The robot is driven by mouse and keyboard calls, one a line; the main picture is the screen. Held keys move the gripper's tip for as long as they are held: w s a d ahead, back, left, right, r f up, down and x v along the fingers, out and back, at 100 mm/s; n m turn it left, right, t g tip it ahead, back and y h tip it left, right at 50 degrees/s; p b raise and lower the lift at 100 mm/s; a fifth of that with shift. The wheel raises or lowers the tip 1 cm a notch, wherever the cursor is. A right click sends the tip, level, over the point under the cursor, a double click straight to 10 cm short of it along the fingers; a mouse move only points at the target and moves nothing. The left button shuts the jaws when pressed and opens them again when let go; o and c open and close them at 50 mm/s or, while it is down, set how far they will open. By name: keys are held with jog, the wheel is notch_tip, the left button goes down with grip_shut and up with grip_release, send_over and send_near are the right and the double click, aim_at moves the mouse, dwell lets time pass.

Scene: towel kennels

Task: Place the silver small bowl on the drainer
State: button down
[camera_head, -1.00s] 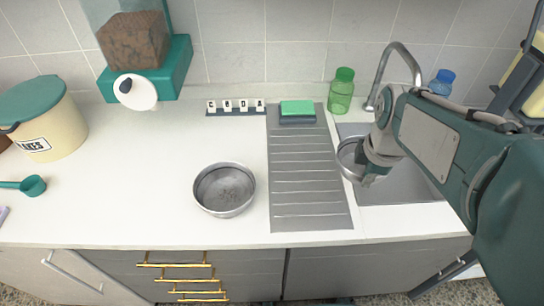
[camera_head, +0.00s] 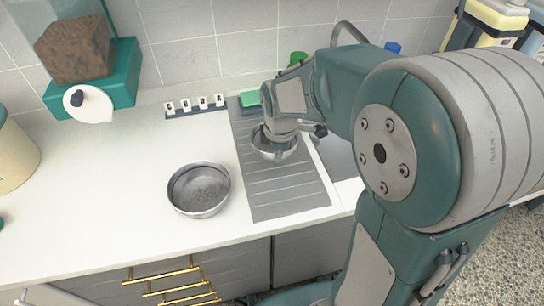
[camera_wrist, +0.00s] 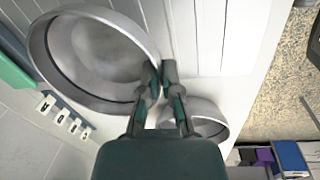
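The silver small bowl (camera_head: 266,149) is over the grey ribbed drainer (camera_head: 285,194), near its upper part. In the wrist view the bowl (camera_wrist: 95,55) fills the upper left, with its rim at the fingers. My gripper (camera_wrist: 160,72) is nearly closed, with the rim between its fingertips. In the head view my gripper (camera_head: 277,148) is at the bowl and partly covers it. I cannot tell whether the bowl's base touches the drainer. The ribs also show in the wrist view (camera_wrist: 212,30).
A larger metal bowl (camera_head: 199,189) stands on the counter left of the drainer. The sink (camera_head: 338,158) is to the right, mostly behind my arm. A teal food dispenser (camera_head: 120,75) stands at the back left.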

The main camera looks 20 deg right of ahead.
jog(key=shift+w+d+f, duration=0.3)
jog(key=shift+w+f, duration=0.2)
jog(key=shift+f, duration=0.1)
jog(key=shift+d+f, duration=0.2)
jog(key=shift+f, duration=1.05)
jog(key=shift+w+f, duration=0.1)
jog(key=shift+f, duration=0.25)
jog(key=shift+a+f, duration=0.15)
jog(key=shift+a, duration=0.4)
jog(key=c, duration=0.9)
grip_release()
jog(key=shift+d, duration=0.1)
jog(key=shift+o, duration=0.5)
jog(key=shift+d, duration=0.25)
